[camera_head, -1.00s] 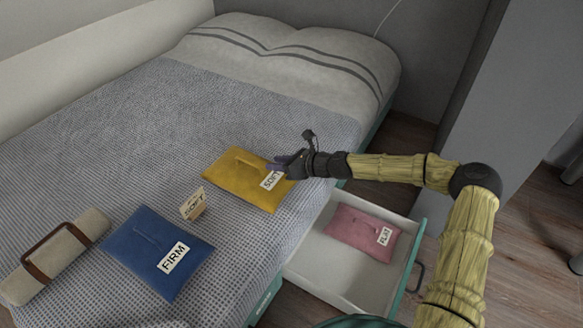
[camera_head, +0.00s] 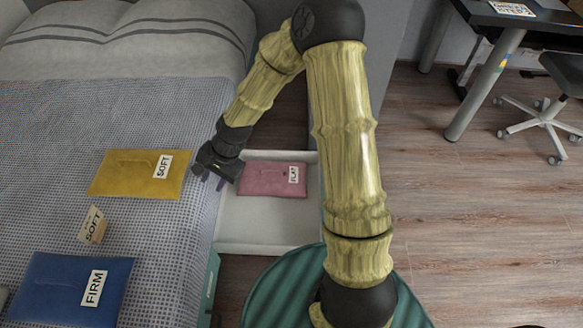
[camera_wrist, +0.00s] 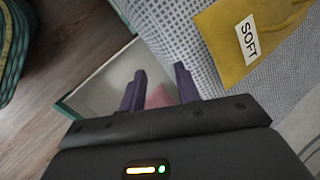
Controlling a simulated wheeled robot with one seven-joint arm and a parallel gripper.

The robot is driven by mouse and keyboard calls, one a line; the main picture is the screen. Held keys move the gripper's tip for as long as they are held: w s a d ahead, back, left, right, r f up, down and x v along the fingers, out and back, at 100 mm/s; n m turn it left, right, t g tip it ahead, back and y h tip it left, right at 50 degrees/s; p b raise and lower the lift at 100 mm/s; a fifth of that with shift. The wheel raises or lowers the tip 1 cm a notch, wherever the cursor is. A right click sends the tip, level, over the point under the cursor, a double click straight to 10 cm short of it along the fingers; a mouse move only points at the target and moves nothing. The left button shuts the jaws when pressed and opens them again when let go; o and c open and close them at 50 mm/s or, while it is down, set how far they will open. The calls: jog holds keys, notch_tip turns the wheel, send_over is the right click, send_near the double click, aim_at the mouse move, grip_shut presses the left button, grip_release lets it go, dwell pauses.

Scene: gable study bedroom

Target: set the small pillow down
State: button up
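The yellow pillow (camera_head: 125,172), labelled SOFT, lies flat on the bed near its edge. It also shows at the upper right of the wrist view (camera_wrist: 275,22). The pink pillow (camera_head: 262,181), labelled FLAT, lies in the white open drawer (camera_head: 262,236) beside the bed. The blue pillow (camera_head: 50,288), labelled FIRM, lies on the bed at the lower left. My gripper (camera_head: 209,181) is above the gap between bed edge and drawer, right of the yellow pillow. In the wrist view its two fingers (camera_wrist: 160,78) are apart with nothing held, and part of the pink pillow shows beyond them.
A small SOFT card (camera_head: 93,226) stands on the bed between the yellow and blue pillows. A desk (camera_head: 515,18) and a wheeled chair (camera_head: 545,118) are at the upper right. The wooden floor (camera_head: 450,215) is clear at the right.

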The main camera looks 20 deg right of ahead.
jog(key=s+d+r+n+h, duration=0.2)
jog(key=s+d+r+n, duration=0.2)
jog(key=s+d+r, duration=0.2)
jog(key=s+d+r+n+t+h, duration=0.1)
jog(key=s+d+r+n+h, duration=0.2)
jog(key=s+d+r, duration=0.3)
jog(key=d+n, duration=0.1)
jog(key=d, duration=0.4)
jog(key=shift+s+d+n+t, duration=0.25)
jog(key=shift+n+t, duration=0.05)
jog(key=shift+r, duration=0.2)
